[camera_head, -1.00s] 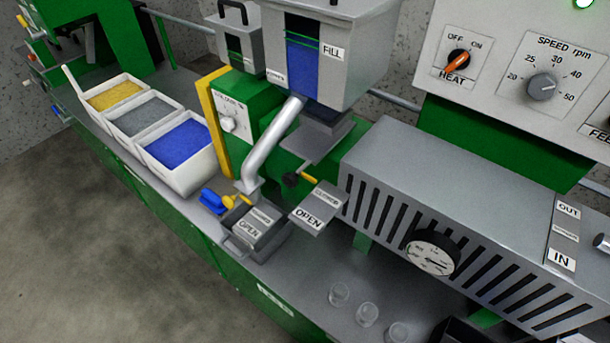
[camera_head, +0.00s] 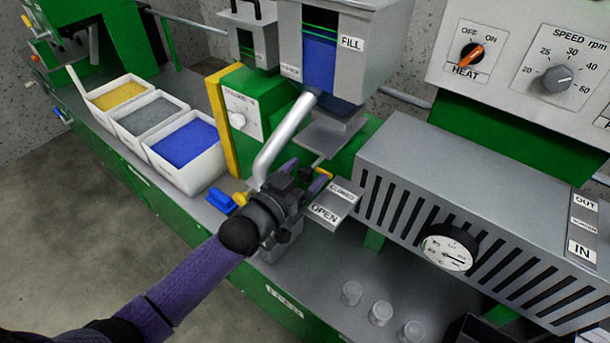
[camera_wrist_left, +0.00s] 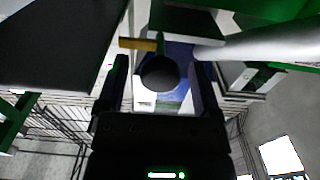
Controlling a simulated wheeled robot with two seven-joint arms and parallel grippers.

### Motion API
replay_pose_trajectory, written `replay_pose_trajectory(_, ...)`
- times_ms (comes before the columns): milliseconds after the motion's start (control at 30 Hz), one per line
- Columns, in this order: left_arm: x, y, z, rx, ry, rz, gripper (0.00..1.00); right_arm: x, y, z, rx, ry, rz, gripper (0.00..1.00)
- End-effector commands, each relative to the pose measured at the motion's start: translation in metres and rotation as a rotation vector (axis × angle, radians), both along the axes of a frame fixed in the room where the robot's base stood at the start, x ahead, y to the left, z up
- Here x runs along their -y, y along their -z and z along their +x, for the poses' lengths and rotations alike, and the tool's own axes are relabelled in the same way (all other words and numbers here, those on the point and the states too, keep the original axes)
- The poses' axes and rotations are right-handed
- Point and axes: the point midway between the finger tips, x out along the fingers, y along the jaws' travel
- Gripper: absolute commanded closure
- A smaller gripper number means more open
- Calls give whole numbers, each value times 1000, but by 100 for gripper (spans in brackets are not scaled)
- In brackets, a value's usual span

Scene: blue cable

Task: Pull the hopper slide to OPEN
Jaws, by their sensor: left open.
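The hopper (camera_head: 335,55) holds blue pellets behind its window. Below it is the slide's label plate (camera_head: 338,203), reading CLOSED and OPEN. My left gripper (camera_head: 306,174) is at the slide handle, just above the plate. In the left wrist view, the round black knob (camera_wrist_left: 159,73) lies between the two open fingers (camera_wrist_left: 160,80), with a yellow rod (camera_wrist_left: 137,44) behind it. The fingers stand apart from the knob on both sides. The knob is largely hidden by the gripper in the head view. My right gripper is not in view.
A silver pipe (camera_head: 284,138) slopes down close to the left of my gripper. A slotted grey housing (camera_head: 480,190) stands to the right. White bins of yellow, grey and blue pellets (camera_head: 186,150) stand at left. Several clear cups (camera_head: 380,313) stand at the front.

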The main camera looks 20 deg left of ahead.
Motion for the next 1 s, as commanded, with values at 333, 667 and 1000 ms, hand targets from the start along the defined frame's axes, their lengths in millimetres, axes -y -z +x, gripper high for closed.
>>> replay_pose_trajectory(333, 1, 0, 2, -1, 0, 0, 33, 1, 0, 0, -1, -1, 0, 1)
replay_pose_trajectory(667, 1, 0, 2, -1, 0, 1, 100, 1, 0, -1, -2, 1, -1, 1)
replay_pose_trajectory(1000, 0, -1, -1, -2, 0, 2, 100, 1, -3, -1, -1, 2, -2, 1)
